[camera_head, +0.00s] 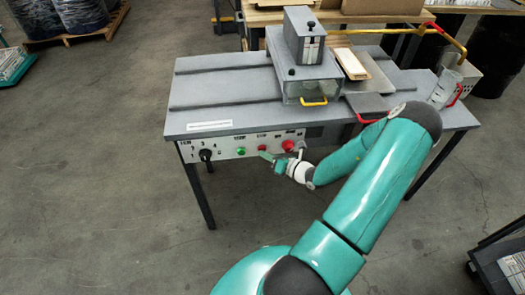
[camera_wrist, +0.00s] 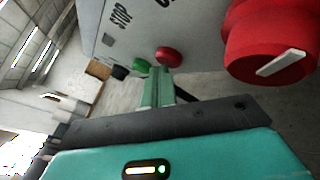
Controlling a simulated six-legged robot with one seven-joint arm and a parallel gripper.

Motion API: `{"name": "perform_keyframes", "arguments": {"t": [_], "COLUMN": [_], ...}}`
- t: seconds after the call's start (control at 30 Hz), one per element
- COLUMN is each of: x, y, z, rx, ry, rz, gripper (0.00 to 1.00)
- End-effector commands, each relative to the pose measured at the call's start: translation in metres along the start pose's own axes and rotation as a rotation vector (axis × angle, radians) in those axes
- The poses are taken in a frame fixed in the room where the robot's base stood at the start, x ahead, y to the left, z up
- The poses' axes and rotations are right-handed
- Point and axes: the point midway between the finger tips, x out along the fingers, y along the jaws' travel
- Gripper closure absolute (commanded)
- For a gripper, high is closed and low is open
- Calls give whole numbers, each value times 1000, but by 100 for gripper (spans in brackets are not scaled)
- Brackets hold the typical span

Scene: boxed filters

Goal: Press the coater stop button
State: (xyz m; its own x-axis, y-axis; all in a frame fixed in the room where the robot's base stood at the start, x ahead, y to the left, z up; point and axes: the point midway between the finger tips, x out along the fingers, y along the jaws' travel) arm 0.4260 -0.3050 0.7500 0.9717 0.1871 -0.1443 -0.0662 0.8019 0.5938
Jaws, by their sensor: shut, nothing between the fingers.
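The coater's grey front panel (camera_head: 225,147) carries a small red button (camera_head: 262,147), which is the stop button. In the wrist view the red stop button (camera_wrist: 168,57) lies just past my fingertips, with a "STOP" label (camera_wrist: 121,16) on the panel. A green button (camera_head: 241,151) is to its left and a larger red knob (camera_head: 288,146) to its right. My gripper (camera_head: 265,156) is shut and empty, its green fingers (camera_wrist: 158,90) close in front of and just below the stop button. I cannot tell whether they touch it.
The large red knob (camera_wrist: 265,45) is close on the right in the wrist view. A black rotary knob (camera_head: 205,155) is at the panel's left end. The coater table (camera_head: 215,95) stands above the panel. The floor (camera_head: 110,190) in front is clear.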

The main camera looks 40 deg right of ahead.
Motion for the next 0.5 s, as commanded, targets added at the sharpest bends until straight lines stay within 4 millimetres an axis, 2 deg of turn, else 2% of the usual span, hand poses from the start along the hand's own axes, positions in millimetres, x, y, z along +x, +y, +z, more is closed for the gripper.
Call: {"name": "perform_keyframes", "arguments": {"t": [0.5], "x": [-12], "y": [8], "z": [-8], "rx": [0], "ry": [-1], "rz": [-1], "gripper": [100]}}
